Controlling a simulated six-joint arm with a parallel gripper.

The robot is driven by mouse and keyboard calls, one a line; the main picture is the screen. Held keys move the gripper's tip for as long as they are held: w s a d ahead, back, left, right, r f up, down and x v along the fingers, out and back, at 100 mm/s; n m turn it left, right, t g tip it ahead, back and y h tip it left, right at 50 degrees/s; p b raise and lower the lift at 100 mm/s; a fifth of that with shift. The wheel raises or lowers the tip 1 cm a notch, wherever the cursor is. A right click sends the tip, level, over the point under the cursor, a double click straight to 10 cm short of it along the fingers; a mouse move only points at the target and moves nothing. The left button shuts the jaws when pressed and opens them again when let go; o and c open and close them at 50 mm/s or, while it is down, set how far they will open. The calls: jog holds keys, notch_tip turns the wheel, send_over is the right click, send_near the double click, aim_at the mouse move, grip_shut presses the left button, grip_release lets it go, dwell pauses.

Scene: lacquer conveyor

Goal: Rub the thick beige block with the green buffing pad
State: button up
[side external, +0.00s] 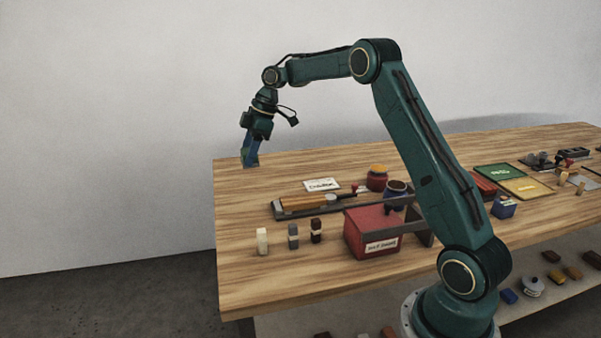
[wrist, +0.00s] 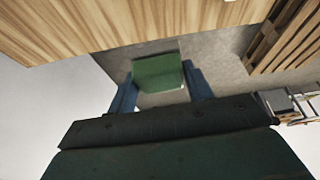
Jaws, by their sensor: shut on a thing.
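My gripper (side external: 251,157) is above the far left corner of the wooden table. In the wrist view its two blue fingers (wrist: 161,90) are shut on the green buffing pad (wrist: 158,71). The pad shows small at the fingertips in the side view (side external: 251,161); I cannot tell whether it touches the table. I cannot say for sure which thing is the thick beige block. A small cream upright block (side external: 262,241) stands near the table's front left, and small tan pieces (side external: 563,178) lie at the far right, all apart from my gripper.
A long tray with a tan-orange bar (side external: 302,203), a white card (side external: 322,185), jars (side external: 377,178) and a red box (side external: 371,235) occupy the table's middle. Grey and dark upright blocks (side external: 293,236) stand beside the cream one. The left table top (side external: 236,205) is clear. A wooden pallet (wrist: 288,45) lies below.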

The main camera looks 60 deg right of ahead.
send_over(298, 199)
notch_tip(298, 199, down, 7)
jog(key=shift+w+a+f, duration=0.1)
jog(key=shift+a+f, duration=0.05)
jog(key=shift+f, duration=3)
notch_tip(298, 199, down, 2)
jog(key=shift+s+d, duration=0.6)
jog(key=shift+d, duration=0.05)
jog(key=shift+c, duration=0.3)
jog(key=shift+s+d, duration=0.8)
jog(key=shift+w+a, duration=1.25)
jog(key=shift+a, duration=0.05)
jog(key=shift+w+a+r, duration=0.15)
jog(key=shift+w, duration=0.05)
notch_tip(298, 199, up, 8)
jog(key=shift+f, duration=0.2)
